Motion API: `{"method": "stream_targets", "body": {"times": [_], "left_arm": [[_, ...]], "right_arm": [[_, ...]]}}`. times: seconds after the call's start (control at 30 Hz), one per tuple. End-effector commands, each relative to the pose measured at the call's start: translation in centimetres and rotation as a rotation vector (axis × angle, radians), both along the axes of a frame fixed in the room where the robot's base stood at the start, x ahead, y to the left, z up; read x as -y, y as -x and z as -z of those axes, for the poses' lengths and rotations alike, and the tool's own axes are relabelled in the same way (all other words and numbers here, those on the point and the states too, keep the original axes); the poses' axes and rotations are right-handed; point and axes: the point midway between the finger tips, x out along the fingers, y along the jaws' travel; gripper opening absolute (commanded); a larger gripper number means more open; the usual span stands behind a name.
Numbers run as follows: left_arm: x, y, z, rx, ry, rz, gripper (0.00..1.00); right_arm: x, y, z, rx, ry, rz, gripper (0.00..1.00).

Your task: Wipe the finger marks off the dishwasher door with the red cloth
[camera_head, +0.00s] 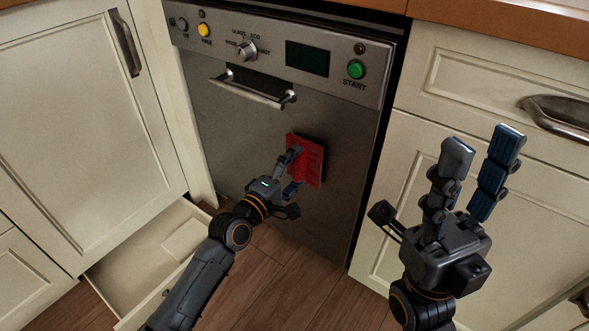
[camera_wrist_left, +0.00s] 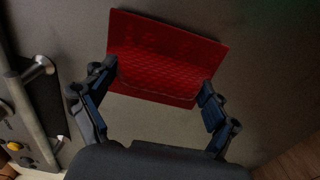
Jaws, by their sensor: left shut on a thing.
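The red cloth (camera_head: 309,160) is a flat square on the steel dishwasher door (camera_head: 222,125), right of centre and below the handle. My left gripper (camera_head: 292,172) is shut on the cloth, against or very near the door. In the left wrist view the cloth (camera_wrist_left: 165,60) spans between the two fingers of my left gripper (camera_wrist_left: 150,105), its quilted face showing. I cannot make out finger marks on the door; the patch behind the cloth is hidden. My right gripper (camera_head: 482,142) is open and empty, fingers pointing up, in front of the right cabinet.
The dishwasher handle (camera_head: 252,95) sticks out above the cloth, under a control panel (camera_head: 290,60) with a knob and buttons. An open drawer (camera_head: 150,258) juts out at the lower left. Cream cabinets flank the dishwasher, and the right drawer handle (camera_head: 556,115) protrudes.

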Motion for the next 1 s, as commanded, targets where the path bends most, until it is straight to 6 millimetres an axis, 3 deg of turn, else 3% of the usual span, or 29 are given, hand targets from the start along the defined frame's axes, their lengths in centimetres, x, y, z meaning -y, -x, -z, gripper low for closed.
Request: {"method": "stream_targets", "body": {"times": [0.53,0.63,1.0], "left_arm": [[0.6,-0.7,-0.1,0.001,0.001,0.0,0.37],[1.1,-0.3,-0.2,-0.002,0.001,0.001,0.37],[3.4,1.6,-0.2,-0.001,0.0,0.0,0.37]], "right_arm": [[0.1,0.0,-0.5,0.014,-0.009,0.003,0.4],[0.1,0.1,-1.0,0.016,-0.011,0.002,0.4],[0.3,0.6,0.7,-0.077,-0.012,-0.003,0.4]]}}
